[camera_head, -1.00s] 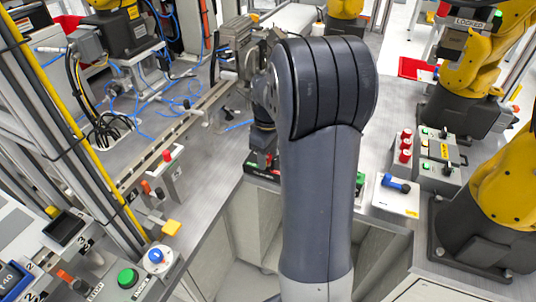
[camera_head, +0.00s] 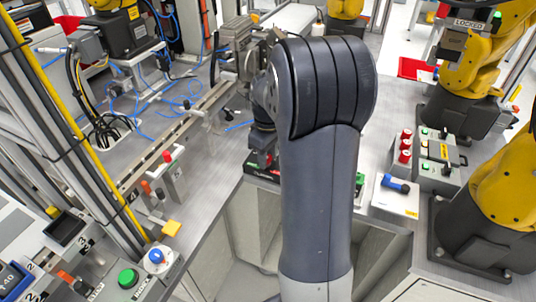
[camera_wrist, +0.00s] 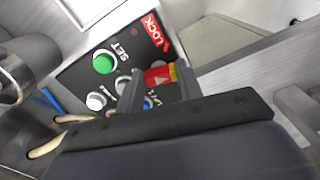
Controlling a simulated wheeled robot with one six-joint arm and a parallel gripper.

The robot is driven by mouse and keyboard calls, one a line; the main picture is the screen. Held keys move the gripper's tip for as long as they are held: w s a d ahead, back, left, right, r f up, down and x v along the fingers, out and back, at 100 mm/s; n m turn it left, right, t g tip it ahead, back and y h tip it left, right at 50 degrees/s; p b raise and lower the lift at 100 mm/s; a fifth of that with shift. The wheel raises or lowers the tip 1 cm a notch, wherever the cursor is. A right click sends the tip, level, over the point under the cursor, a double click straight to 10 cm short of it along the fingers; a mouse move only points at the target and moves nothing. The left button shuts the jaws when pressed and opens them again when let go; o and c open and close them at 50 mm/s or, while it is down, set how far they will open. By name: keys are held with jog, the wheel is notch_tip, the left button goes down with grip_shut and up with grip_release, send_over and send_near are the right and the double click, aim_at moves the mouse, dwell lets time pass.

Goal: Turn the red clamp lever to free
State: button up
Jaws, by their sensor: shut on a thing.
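The red clamp lever (camera_wrist: 157,76), with a yellow band near one end, shows in the wrist view on a dark panel (camera_wrist: 75,76). My gripper (camera_wrist: 160,82) is shut on it, with one grey finger on each side. A red LOCK label (camera_wrist: 151,29) is just above the lever in the picture. The lever's pivot and lower part are hidden behind my gripper, and I cannot read a free mark. In the head view, my arm hides my gripper and most of the panel.
In the head view, a box with red buttons (camera_head: 405,148) and a blue-handled lever (camera_head: 395,184) are on the right bench. Yellow arms (camera_head: 505,190) stand at the right.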

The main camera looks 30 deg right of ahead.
jog(key=m+p, duration=0.1)
jog(key=m, duration=0.5)
jog(key=shift+a, duration=0.1)
jog(key=shift+m, duration=0.4)
dwell(0.3)
jog(key=o, duration=0.7)
jog(key=shift+r, duration=0.15)
notch_tip(320, 180, up, 11)
jog(key=shift+f, duration=0.2)
